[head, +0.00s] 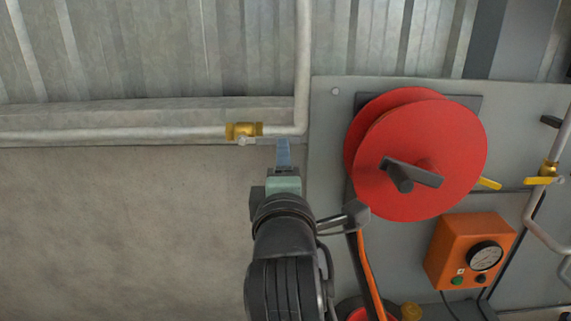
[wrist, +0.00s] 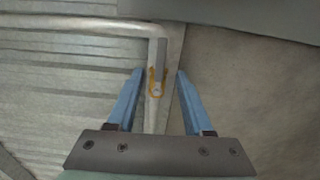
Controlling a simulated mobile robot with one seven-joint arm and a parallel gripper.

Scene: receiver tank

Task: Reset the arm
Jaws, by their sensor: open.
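My gripper (head: 284,153) is at the end of my raised arm, in the middle of the head view, just below a horizontal pipe. In the wrist view my gripper (wrist: 160,76) shows two blue fingers spread apart with nothing between them touching either one. A brass valve (head: 243,131) with a grey lever handle (head: 262,141) sits on the pipe just left of the fingertips in the head view. In the wrist view the grey lever (wrist: 161,58) and the brass valve (wrist: 152,82) appear beyond the gap between the fingers. I cannot tell the exact distance to them.
A red hose reel (head: 425,150) with a dark crank is mounted on a grey panel (head: 330,120) to the right. An orange gauge box (head: 455,245) and a second brass valve with a yellow handle (head: 540,180) are further right. The wall at lower left is bare.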

